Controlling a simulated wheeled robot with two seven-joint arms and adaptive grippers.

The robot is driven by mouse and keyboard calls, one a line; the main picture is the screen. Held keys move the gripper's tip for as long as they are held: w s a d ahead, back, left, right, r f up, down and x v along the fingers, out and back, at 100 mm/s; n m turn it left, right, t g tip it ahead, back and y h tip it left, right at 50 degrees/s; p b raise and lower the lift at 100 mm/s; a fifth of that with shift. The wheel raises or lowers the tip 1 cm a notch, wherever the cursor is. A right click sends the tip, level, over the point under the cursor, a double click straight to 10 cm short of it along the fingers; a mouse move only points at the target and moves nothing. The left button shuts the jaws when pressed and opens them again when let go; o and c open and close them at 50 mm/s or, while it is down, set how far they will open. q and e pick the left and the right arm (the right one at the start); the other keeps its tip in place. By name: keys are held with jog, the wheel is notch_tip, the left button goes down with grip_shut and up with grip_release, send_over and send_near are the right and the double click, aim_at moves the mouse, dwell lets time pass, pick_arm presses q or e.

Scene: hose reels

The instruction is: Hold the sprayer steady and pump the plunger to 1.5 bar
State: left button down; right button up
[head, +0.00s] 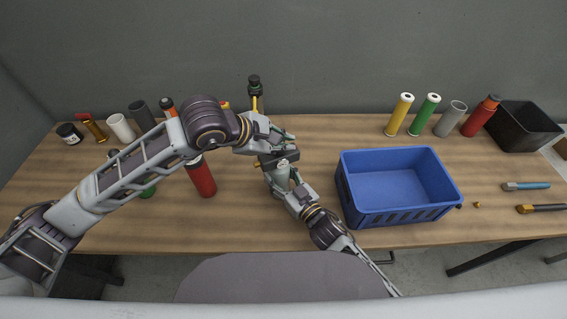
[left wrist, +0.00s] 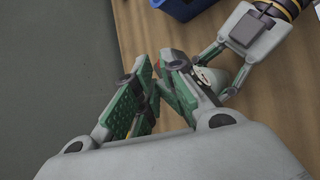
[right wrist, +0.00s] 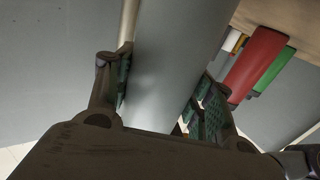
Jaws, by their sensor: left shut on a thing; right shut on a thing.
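The sprayer (head: 282,176) is a pale grey cylinder near the middle of the table. It fills the centre of the right wrist view (right wrist: 172,65), and part of its top shows in the left wrist view (left wrist: 216,78). My right gripper (head: 284,188) is shut around the sprayer's body. The right wrist view shows its fingers (right wrist: 160,85) on both sides of the cylinder. My left gripper (head: 276,150) is above the sprayer's top, shut on what is likely the plunger handle. Its green-padded fingers (left wrist: 160,72) hide the plunger. I cannot read any pressure.
A blue crate (head: 402,213) stands right of the sprayer. A red cylinder (head: 203,181) stands to the left, near my left arm. Several bottles and tubes line the back, with a black bin (head: 527,118) at back right. Two brush-like tools (head: 527,186) lie at the right.

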pick_arm(q)
jog(key=shift+a+r, duration=0.1)
jog(key=shift+r, duration=2.55)
dwell(0.8)
notch_tip(320, 180, up, 4)
jog(key=shift+w+f, duration=0.1)
jog(key=shift+f, duration=0.05)
jog(key=shift+f, duration=0.15)
dwell(0.5)
